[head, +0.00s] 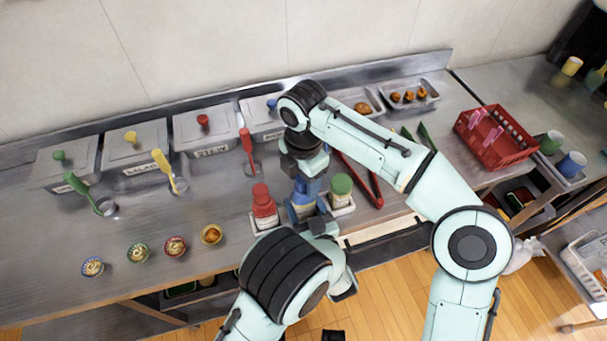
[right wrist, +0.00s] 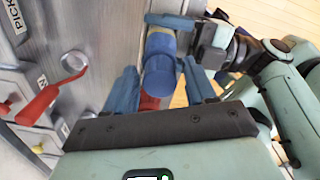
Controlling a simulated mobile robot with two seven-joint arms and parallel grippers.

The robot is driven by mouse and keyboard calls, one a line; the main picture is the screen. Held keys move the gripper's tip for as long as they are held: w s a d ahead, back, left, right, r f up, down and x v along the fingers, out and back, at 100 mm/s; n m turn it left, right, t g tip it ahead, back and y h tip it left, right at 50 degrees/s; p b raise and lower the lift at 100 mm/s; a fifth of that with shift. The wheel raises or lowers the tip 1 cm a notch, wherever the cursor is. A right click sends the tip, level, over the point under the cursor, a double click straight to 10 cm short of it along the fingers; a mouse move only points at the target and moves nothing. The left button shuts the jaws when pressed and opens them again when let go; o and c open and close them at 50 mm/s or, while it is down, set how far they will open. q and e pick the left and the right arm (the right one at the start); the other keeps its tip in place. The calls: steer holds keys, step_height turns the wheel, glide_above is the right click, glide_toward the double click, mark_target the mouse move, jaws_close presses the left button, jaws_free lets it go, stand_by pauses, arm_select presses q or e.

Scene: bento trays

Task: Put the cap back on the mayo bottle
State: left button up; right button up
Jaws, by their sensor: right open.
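Those fingers are apart, one on each side of the cap. In the head view my right gripper (head: 306,186) reaches down over this bottle and hides most of it. My left gripper (right wrist: 172,22) is beside the bottle's lower part; its grip is hidden. No print on this bottle is readable, so I cannot tell whether it is the mayo, or whether the cap is seated.
A red-capped bottle (head: 263,203) and a green-capped bottle (head: 341,186) stand close on either side. Red tongs (head: 372,186) lie to the right. Lidded bins (head: 204,130) line the back; small bowls (head: 175,246) are at the front left. A red basket (head: 497,145) stands right.

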jaws_close()
steer(key=m, duration=1.2)
steer(key=shift+m, duration=0.3)
steer(key=m, duration=0.2)
steer(key=shift+m, duration=0.4)
steer(key=shift+o, duration=0.8)
jaws_free()
step_height(320, 180, up, 12)
